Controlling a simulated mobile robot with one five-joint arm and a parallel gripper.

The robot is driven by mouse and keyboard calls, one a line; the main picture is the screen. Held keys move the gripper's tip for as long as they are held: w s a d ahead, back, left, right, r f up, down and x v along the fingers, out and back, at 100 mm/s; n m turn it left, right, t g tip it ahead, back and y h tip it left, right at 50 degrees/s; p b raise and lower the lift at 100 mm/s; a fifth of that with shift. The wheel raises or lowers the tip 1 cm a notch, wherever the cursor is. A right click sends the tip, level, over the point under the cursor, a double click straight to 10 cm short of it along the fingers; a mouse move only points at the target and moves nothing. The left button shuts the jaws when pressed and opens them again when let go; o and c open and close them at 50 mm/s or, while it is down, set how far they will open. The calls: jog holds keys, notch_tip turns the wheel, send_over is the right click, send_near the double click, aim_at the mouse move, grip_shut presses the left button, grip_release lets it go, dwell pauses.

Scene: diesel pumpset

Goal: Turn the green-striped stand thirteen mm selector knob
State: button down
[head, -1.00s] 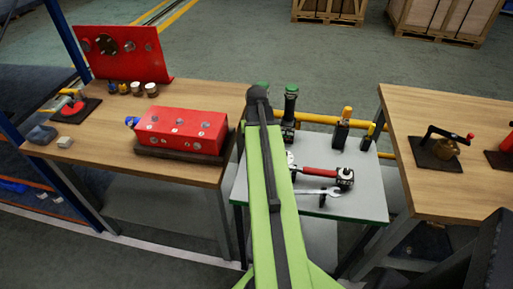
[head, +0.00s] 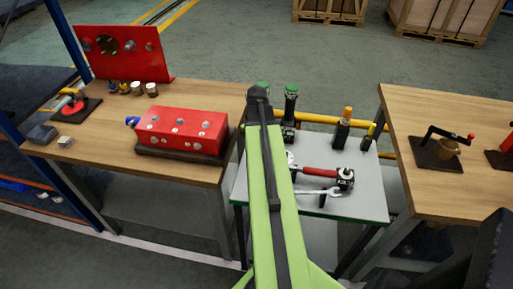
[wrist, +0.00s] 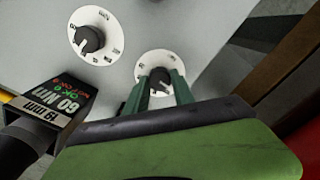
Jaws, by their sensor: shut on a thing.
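In the wrist view, my gripper (wrist: 160,76) has its two green fingers on either side of a dark selector knob (wrist: 158,82) and is shut on it. The knob sits at the middle of a white dial (wrist: 152,59) on a grey surface. My fingers cover part of the dial, and its markings are too small to read. I cannot see which size this knob belongs to, nor a green stripe. In the head view, my own arm hides the gripper and the knob at the grey table (head: 355,205).
A second black knob (wrist: 90,39) on a white dial is up and left in the wrist view. A black tool head (wrist: 48,108), labelled 60 Nm and 19 mm, is close on the left. Green-topped (head: 291,90) and orange-topped (head: 347,112) tools stand on the grey table behind a red-handled wrench (head: 318,172).

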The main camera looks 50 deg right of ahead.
jog(key=shift+s, duration=0.15)
jog(key=c, duration=1.1)
grip_release()
jog(key=shift+o, duration=0.2)
jog(key=shift+r, duration=0.15)
notch_tip(320, 180, up, 17)
jog(key=p, duration=1.7)
